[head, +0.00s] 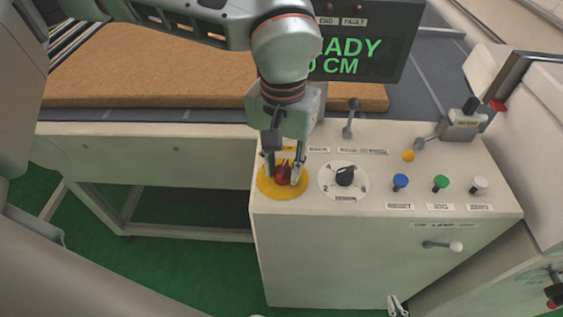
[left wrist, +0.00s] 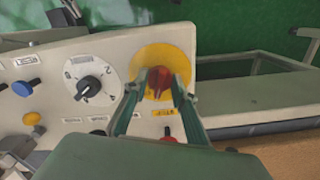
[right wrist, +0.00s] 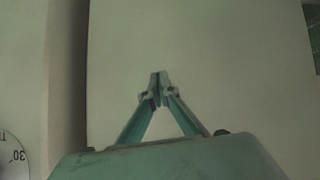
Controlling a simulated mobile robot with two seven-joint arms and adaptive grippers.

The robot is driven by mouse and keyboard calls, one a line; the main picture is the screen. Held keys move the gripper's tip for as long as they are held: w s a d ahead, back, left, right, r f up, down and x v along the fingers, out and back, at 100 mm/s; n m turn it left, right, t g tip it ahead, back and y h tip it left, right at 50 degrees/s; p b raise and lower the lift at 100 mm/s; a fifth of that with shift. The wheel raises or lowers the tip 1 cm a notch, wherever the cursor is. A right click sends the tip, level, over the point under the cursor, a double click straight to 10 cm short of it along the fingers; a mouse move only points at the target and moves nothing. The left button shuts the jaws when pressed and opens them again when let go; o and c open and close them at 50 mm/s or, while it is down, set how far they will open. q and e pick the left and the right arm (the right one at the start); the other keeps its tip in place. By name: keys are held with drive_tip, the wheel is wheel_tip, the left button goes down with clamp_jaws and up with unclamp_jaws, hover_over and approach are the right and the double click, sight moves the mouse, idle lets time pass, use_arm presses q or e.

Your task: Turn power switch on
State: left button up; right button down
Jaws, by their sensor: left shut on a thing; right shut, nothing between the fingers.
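The power switch is a red rotary knob (head: 282,174) on a round yellow plate (head: 270,189) at the left front of the control panel's top. The red knob (left wrist: 160,80) and its yellow plate (left wrist: 184,62) also show in the left wrist view. My left gripper (head: 283,178) comes down from above and is shut on the red knob, one finger on each side. My right gripper (right wrist: 158,88) is shut and empty in front of a plain pale surface.
A black selector dial (head: 345,176) stands right beside the yellow plate. Blue (head: 400,181), green (head: 441,182) and white (head: 479,184) buttons lie further right. A lever (head: 350,118) rises behind. A lit display (head: 355,58) stands beyond, by a brown mattress (head: 160,75).

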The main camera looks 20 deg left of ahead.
use_arm(q)
drive_tip(key=shift+r+m+p, duration=0.1)
drive_tip(key=shift+m+p, duration=0.2)
drive_tip(key=shift+m, duration=0.6)
drive_tip(key=shift+m+p, duration=0.45)
drive_tip(key=shift+m, duration=1.15)
drive_tip(key=o, duration=1.1)
drive_tip(key=shift+p, duration=0.3)
